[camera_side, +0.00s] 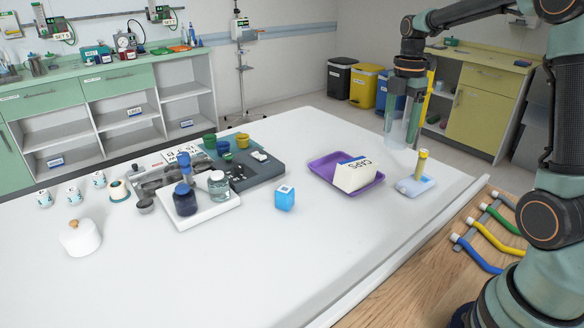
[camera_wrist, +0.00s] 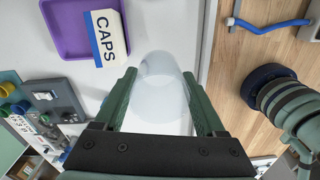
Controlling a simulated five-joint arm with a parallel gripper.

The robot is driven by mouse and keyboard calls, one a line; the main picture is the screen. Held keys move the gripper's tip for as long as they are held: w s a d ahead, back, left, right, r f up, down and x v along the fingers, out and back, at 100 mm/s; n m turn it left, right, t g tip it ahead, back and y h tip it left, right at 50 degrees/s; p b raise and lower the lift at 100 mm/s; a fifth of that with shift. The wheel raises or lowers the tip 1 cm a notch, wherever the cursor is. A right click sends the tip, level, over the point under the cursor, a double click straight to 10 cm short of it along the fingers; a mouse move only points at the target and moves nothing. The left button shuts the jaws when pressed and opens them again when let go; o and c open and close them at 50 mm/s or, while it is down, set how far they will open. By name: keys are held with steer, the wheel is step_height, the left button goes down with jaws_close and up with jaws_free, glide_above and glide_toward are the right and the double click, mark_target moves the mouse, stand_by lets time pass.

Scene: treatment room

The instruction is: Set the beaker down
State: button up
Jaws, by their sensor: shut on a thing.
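The clear beaker (camera_side: 400,132) hangs upright below my gripper (camera_side: 405,104) in the side view, over the far right part of the white table (camera_side: 330,240). My gripper is shut on the beaker, with one green finger on each side. In the wrist view the beaker (camera_wrist: 158,98) sits between the fingers of my gripper (camera_wrist: 160,76), and the white table shows through its glass. The beaker looks raised off the table, but I cannot tell the exact gap under it.
A purple tray (camera_side: 319,168) with a CAPS box (camera_side: 355,176) stands near the beaker. A pale block (camera_side: 415,187) with a yellow-capped tube (camera_side: 421,164) is close by. A blue cube (camera_side: 285,198) lies farther left. The front of the table is clear.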

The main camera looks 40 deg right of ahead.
steer(key=a+m, duration=1.6)
steer(key=a, duration=0.2)
steer(key=s+f, duration=0.3)
steer(key=s, duration=0.1)
steer(key=w+d+r+n, duration=0.1)
steer(key=d+n, duration=0.4)
steer(key=w+d+r+n, duration=0.1)
steer(key=d+n, duration=0.4)
steer(key=d, duration=0.1)
steer(key=w+d+r+n, duration=0.1)
steer(key=w+d+n, duration=0.1)
steer(key=d+n, duration=0.3)
steer(key=shift+d, duration=0.55)
steer(key=shift+d+n, duration=0.7)
